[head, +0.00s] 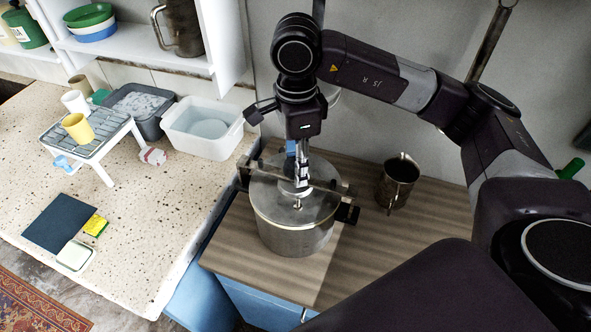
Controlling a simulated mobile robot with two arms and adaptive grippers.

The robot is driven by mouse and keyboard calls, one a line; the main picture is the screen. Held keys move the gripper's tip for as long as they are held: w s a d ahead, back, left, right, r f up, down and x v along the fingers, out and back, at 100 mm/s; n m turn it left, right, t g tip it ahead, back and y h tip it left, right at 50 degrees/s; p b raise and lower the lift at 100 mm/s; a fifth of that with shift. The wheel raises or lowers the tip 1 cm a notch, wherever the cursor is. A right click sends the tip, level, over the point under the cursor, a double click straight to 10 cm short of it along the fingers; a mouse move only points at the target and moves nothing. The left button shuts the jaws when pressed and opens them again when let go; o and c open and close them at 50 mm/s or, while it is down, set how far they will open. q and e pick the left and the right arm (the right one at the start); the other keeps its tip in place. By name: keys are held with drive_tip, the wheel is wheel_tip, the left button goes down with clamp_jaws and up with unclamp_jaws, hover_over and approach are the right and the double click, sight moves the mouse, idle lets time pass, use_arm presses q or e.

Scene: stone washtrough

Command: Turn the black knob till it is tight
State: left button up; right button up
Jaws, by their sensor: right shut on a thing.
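A steel pot (292,238) with a flat metal lid (270,195) stands on the wooden top. A metal bar (268,168) crosses above the lid, and dark side grips (347,214) stick out at the pot's rim. My right gripper (301,182) points straight down over the middle of the lid and bar. It is shut on the black knob at the centre; its fingers hide nearly all of the knob. How tight the knob is cannot be seen. My left gripper is not in view.
A metal jug (398,181) stands right of the pot on the wooden top (360,255). Left is a speckled stone counter (165,205) with a white tub (203,128), a grey basin (140,108), a rack (88,140) with cups, and a dark cloth (59,224).

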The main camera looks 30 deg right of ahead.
drive_tip(key=m, duration=0.7)
drive_tip(key=shift+b, duration=0.3)
drive_tip(key=m, duration=0.5)
drive_tip(key=shift+m, duration=0.4)
drive_tip(key=o, duration=0.9)
